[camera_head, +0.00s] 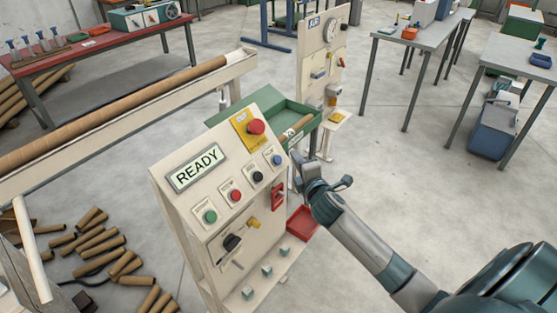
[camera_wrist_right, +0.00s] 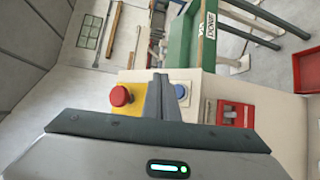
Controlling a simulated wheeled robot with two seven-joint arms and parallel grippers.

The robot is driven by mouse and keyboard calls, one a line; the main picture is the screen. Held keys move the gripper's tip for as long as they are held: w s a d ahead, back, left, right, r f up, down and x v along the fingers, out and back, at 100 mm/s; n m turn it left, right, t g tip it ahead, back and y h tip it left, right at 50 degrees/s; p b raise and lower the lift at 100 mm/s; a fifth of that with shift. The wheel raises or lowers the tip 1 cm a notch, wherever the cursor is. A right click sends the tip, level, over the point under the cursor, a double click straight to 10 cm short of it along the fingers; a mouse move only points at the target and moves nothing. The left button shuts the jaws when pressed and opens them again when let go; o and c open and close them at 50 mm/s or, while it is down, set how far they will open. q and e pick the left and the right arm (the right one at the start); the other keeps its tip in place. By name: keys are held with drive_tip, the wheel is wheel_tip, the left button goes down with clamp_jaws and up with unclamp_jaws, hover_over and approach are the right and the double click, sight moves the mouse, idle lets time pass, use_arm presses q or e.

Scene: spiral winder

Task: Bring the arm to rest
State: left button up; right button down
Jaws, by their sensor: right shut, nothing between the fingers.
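My right arm reaches in from the lower right in the head view. Its gripper (camera_head: 298,163) is beside the upper right edge of the control panel (camera_head: 180,230), close to the blue button (camera_head: 277,160). I cannot tell whether it touches the panel. In the right wrist view the two fingers (camera_wrist_right: 159,92) are together with nothing between them. They appear between the red mushroom button (camera_wrist_right: 121,96) on its yellow plate and the blue button (camera_wrist_right: 179,91). The panel's display (camera_head: 196,168) reads READY. My left gripper is not in view.
A green tray (camera_head: 304,112) stands behind the panel, and a red bin (camera_head: 302,223) is low at its right. A long brown tube (camera_head: 120,110) lies along the winder at the left. Loose tubes (camera_head: 100,243) cover the floor there. Open floor (camera_head: 400,170) lies right of the panel.

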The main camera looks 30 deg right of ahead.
idle(0.3)
drive_tip(key=s+f+m+g+y+b, duration=0.1)
drive_tip(key=s+f+m+g, duration=0.1)
drive_tip(key=f, duration=0.9)
drive_tip(key=s+f+m+g, duration=0.1)
drive_tip(key=s+f+g, duration=0.15)
drive_tip(key=f, duration=0.85)
drive_tip(key=s+a+f+m+g+b, duration=0.1)
drive_tip(key=s+f, duration=0.3)
drive_tip(key=f, duration=0.3)
drive_tip(key=s+a+f+m+g+y, duration=0.1)
drive_tip(key=s+a+f+m, duration=0.1)
drive_tip(key=s+f, duration=0.45)
drive_tip(key=s+a+f+m+g+b, duration=0.1)
drive_tip(key=s+f, duration=0.2)
drive_tip(key=f, duration=0.6)
drive_tip(key=s+a+f+m+g, duration=0.2)
drive_tip(key=s+a+f, duration=0.2)
drive_tip(key=s+f, duration=0.4)
drive_tip(key=s+a+f+m+g+y+b, duration=0.1)
drive_tip(key=s+f, duration=0.7)
drive_tip(key=s, duration=1.2)
drive_tip(key=s+a+f+m+g+y+b, duration=0.1)
drive_tip(key=s+a+f+m+g, duration=0.3)
drive_tip(key=s, duration=1)
drive_tip(key=a+f, duration=0.3)
drive_tip(key=shift+a+f+g, duration=0.25)
drive_tip(key=shift+f+g, duration=0.1)
drive_tip(key=shift+f, duration=0.05)
